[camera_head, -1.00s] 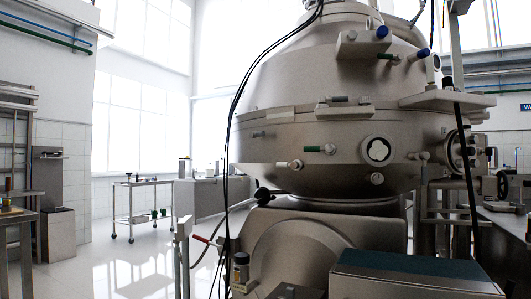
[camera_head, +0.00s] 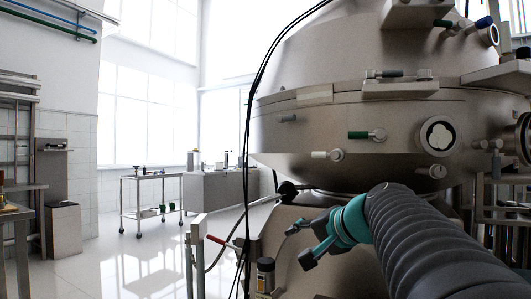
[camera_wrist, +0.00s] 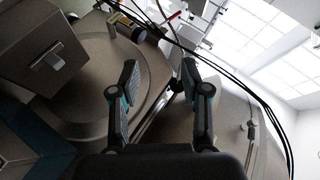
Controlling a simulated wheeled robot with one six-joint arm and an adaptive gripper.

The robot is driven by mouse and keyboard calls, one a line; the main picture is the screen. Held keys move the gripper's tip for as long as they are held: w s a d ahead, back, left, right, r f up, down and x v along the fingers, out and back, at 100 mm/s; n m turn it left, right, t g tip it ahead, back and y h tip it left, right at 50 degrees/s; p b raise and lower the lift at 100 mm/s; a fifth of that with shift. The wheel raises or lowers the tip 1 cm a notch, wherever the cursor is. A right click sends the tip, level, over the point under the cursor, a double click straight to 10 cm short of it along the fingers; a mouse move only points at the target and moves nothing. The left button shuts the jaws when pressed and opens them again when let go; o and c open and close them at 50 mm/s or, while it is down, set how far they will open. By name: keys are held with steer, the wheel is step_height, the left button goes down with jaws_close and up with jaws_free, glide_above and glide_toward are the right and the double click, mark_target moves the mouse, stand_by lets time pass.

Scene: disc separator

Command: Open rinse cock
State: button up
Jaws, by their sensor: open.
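The large steel separator (camera_head: 300,130) fills the right half of the head view. On its bowl are a white-handled cock (camera_head: 328,155), a green-handled cock (camera_head: 368,135) and a plain metal one (camera_head: 287,118). A red-handled lever (camera_head: 216,240) is at the lower left, and it also shows in the wrist view (camera_wrist: 174,15). No label tells me which is the rinse cock. My gripper (camera_head: 299,244) is open and empty, below the white-handled cock and apart from it. In the wrist view my gripper (camera_wrist: 160,66) has its two fingers spread.
Black cables (camera_head: 248,130) hang left of the bowl, and they cross the wrist view too (camera_wrist: 230,75). A small cylinder (camera_head: 265,273) stands at the separator's lower left. A steel box (camera_wrist: 45,50) is at the wrist view's upper left. The floor (camera_head: 130,265) toward the trolley (camera_head: 152,200) is clear.

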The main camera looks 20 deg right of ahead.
steer(key=d+r+m+t+h, duration=0.1)
steer(key=d+r+m+t, duration=0.2)
steer(key=d+r, duration=0.65)
steer(key=m+t+h, duration=0.3)
steer(key=t, duration=0.1)
glide_toward(361, 135)
steer(key=w+p, duration=0.1)
steer(key=w, duration=0.2)
steer(key=w+r+p, duration=0.1)
steer(key=w, duration=0.3)
steer(key=w+d+p, duration=0.1)
steer(key=w, duration=0.3)
steer(key=shift+w+r, duration=0.15)
steer(key=shift+r, duration=0.15)
steer(key=shift+c, duration=0.2)
jaws_close()
